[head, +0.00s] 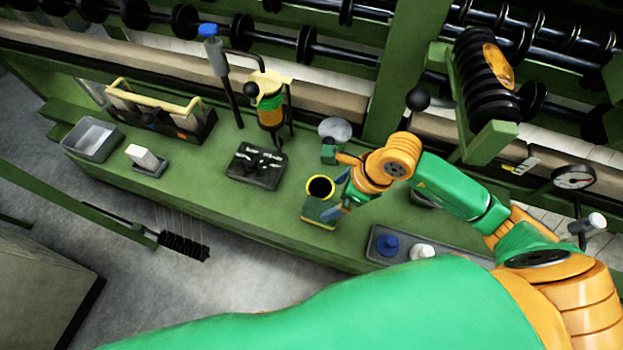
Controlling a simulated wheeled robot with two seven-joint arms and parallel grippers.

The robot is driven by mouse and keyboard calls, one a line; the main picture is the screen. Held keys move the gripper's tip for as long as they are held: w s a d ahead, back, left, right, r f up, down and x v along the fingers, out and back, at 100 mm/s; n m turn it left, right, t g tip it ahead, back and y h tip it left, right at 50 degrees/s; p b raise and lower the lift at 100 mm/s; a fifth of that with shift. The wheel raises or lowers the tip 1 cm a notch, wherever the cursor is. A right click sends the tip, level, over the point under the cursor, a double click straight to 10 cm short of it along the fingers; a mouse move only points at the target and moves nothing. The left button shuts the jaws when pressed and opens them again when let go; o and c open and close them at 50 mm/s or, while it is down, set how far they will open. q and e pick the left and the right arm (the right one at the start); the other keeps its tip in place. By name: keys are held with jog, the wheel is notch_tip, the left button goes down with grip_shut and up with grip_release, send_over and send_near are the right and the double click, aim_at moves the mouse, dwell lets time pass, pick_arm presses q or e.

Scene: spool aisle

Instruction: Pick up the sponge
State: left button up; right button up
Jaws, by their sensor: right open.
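A small block with a green top and yellowish lower edge (318,217) sits near the front edge of the green bench (225,195); it looks like the sponge, but I cannot be sure. A dark-mouthed cup with a yellow rim (320,187) is right at its back edge; I cannot tell whether it stands on the block or behind it. My right gripper (334,180) is open, reaching in from the right beside the cup and block. It appears empty, and its fingers partly hide the block's right side. My left gripper is out of view.
A grey tray (374,240) with a blue knob (388,245) and a white piece (422,251) lies to the right. A black box (257,167), white block (146,158), grey bin (92,138) and wooden-handled caddy (150,103) stand leftward. Rollers line the back.

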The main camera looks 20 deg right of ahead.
aim_at(322, 211)
jog(key=shift+w+a+f, duration=0.15)
jog(key=shift+w+f, duration=0.05)
jog(key=shift+f, duration=0.3)
jog(key=s+a+f, duration=0.1)
jog(key=s+a+f+p, duration=0.1)
jog(key=f, duration=0.1)
jog(key=shift+s, duration=0.1)
jog(key=shift+w+a+f, duration=0.1)
jog(key=shift+w+f, duration=0.4)
jog(key=shift+f, duration=0.25)
jog(key=shift+w+f, duration=0.1)
jog(key=shift+w, duration=0.1)
jog(key=shift+c, duration=0.6)
jog(key=shift+s, duration=0.2)
jog(key=c, duration=1.1)
jog(key=shift+c, duration=0.6)
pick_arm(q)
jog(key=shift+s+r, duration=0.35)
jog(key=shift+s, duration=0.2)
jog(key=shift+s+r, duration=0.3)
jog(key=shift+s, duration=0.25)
pick_arm(e)
jog(key=shift+w, duration=0.2)
jog(key=shift+r, duration=0.25)
